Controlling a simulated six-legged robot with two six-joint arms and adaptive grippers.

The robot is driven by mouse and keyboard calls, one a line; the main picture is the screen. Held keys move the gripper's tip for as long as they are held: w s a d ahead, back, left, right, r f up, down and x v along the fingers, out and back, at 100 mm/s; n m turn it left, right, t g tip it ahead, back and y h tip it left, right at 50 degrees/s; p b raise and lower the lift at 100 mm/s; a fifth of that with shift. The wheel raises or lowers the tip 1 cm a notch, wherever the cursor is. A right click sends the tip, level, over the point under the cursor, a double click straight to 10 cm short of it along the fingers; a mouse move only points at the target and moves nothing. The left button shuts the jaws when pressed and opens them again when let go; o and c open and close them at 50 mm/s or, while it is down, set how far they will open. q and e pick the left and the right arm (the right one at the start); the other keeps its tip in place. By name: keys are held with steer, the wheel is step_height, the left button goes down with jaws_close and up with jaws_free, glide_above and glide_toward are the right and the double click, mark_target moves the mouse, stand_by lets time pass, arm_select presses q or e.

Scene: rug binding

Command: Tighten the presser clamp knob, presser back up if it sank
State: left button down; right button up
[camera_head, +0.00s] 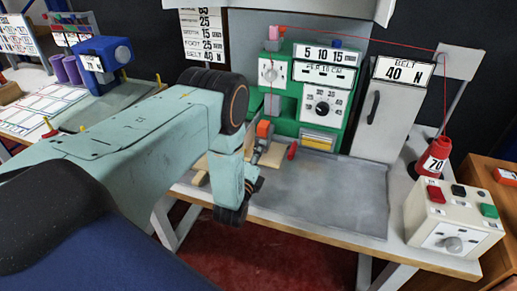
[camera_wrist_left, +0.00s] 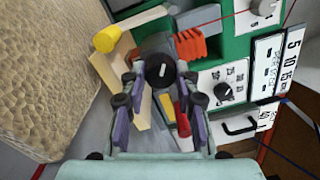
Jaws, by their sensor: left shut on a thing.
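The dark round knob (camera_wrist_left: 161,69) with a white mark lies between the fingers of my left gripper (camera_wrist_left: 160,80) in the left wrist view. The fingers are closed on its sides. In the head view my left gripper (camera_head: 257,158) is at the front of the green sewing machine (camera_head: 292,103), and the arm partly hides it. An orange ribbed part (camera_wrist_left: 190,44) is right beside the knob; it also shows in the head view (camera_head: 264,129). The presser's height cannot be made out. My right gripper is not in view.
A red-handled tool (camera_head: 292,151) lies close to the gripper. A yellow cylinder (camera_wrist_left: 106,40) and wooden pieces (camera_wrist_left: 118,62) are beside the knob. A red thread cone (camera_head: 433,157) and control box (camera_head: 452,222) stand at right. The grey table mat (camera_head: 325,190) is clear.

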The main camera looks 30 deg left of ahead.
arm_select(q)
steer(key=m+p, duration=0.2)
steer(key=m, duration=0.4)
steer(key=shift+a+r, duration=0.1)
steer(key=shift+a, duration=0.05)
steer(key=m+h+p, duration=0.1)
steer(key=m, duration=0.5)
steer(key=shift+a+p, duration=0.1)
steer(key=shift+p, duration=0.3)
steer(key=shift+w+m, duration=0.1)
steer(key=shift+m, duration=0.2)
steer(key=c, duration=1)
jaws_free()
steer(key=shift+s, duration=0.2)
steer(key=v, duration=1.1)
steer(key=shift+s+f, duration=0.2)
steer(key=shift+s, duration=0.15)
